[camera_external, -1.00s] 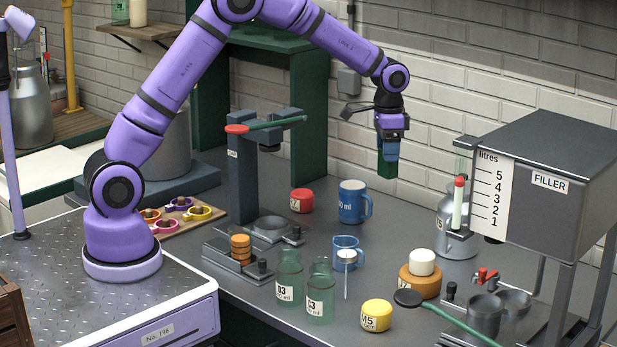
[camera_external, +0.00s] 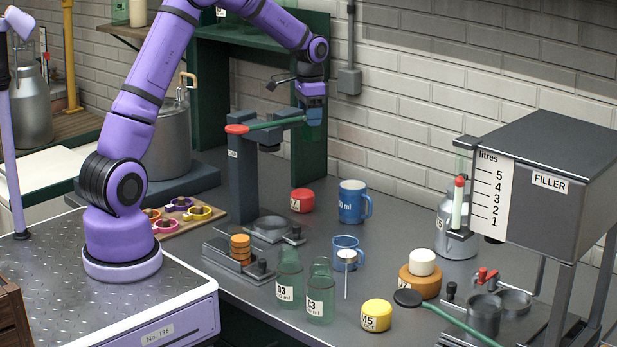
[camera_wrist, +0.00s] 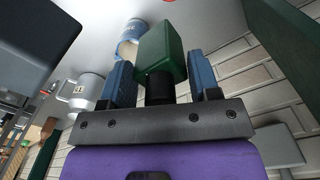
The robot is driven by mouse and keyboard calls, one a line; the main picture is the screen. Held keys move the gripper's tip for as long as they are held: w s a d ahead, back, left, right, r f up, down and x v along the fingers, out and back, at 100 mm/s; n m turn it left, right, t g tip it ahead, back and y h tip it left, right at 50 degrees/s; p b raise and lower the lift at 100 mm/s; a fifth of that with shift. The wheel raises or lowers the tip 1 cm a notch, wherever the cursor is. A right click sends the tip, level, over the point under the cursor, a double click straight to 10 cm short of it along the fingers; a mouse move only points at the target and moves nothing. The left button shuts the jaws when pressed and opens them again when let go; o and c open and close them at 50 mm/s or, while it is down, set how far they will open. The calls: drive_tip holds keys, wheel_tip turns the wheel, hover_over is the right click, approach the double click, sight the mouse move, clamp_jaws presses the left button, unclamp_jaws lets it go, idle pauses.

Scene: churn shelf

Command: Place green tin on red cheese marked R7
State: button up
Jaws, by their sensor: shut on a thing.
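My gripper (camera_external: 313,112) is raised at the back of the bench, beside the end of the green lever. In the wrist view my gripper (camera_wrist: 161,70) has its blue fingers shut on the green tin (camera_wrist: 162,50). In the external view the tin is hard to make out against the dark green cabinet. The red cheese (camera_external: 302,201) sits on the bench, below my gripper in the picture and left of the large blue mug. Its label shows a 7; the rest is unclear. A red edge shows at the top of the wrist view.
A dark press stand (camera_external: 241,175) with a green lever (camera_external: 275,125) stands left of the red cheese. The blue mug (camera_external: 352,203) is close on its right. Green bottles (camera_external: 320,292), a yellow cheese (camera_external: 376,316) and the filler (camera_external: 550,185) stand farther forward and right.

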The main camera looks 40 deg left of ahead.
drive_tip(key=a, duration=0.3)
hover_over(302, 192)
wheel_tip(302, 192, down, 10)
drive_tip(key=f, duration=0.1)
drive_tip(key=shift+s+d+f, duration=0.1)
drive_tip(key=shift+s+f, duration=0.05)
drive_tip(key=shift+f, duration=1.85)
drive_tip(key=shift+f, duration=0.15)
drive_tip(key=o, duration=1)
wheel_tip(302, 192, up, 12)
drive_tip(key=shift+r, duration=0.15)
